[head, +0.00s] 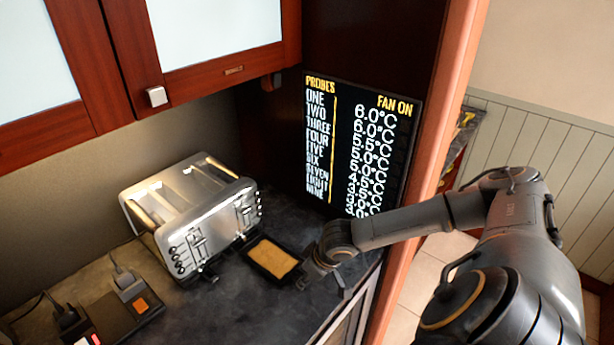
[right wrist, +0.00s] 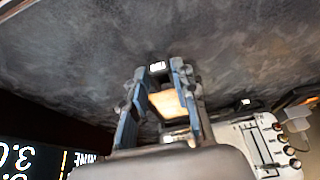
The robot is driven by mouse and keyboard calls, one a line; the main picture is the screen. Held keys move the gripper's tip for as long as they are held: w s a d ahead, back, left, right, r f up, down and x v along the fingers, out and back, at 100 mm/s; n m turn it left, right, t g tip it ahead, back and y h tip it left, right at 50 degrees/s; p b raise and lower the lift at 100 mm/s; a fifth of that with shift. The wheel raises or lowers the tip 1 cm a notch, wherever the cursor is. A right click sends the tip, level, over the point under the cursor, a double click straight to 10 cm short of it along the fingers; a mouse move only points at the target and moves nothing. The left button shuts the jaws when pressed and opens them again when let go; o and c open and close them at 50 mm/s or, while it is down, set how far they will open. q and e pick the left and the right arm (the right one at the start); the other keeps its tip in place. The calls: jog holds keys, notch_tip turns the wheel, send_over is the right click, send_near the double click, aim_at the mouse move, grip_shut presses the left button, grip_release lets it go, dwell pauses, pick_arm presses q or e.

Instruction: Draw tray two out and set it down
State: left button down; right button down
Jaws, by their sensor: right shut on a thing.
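A small black tray (head: 264,275) with a flat tan filling (head: 272,258) is on or just above the dark counter, beside the toaster's right end. My right gripper (head: 305,273) comes in from the right and is shut at the tray's right end. In the right wrist view the gripper's blue-grey fingers (right wrist: 158,80) frame a pale tan patch (right wrist: 166,103), with a small white label (right wrist: 157,65) at their tips. The label is too small to read. I cannot tell whether the tray touches the counter. My left gripper is out of view.
A chrome toaster (head: 190,215) stands left of the tray; its side also shows in the right wrist view (right wrist: 250,150). A probe display (head: 360,145) stands behind. A black box with an orange label (head: 125,315) and plugs sits lower left. The counter in front of the tray (head: 240,310) is clear.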

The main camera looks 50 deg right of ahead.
aim_at(331, 304)
jog(key=shift+f, duration=0.45)
jog(key=shift+s, duration=0.1)
jog(key=shift+s+d+p, duration=0.15)
jog(key=shift+s+p, duration=0.4)
jog(key=shift+s, duration=0.9)
jog(key=shift+s+d, duration=0.2)
jog(key=shift+s, duration=2.7)
jog(key=shift+p, duration=0.3)
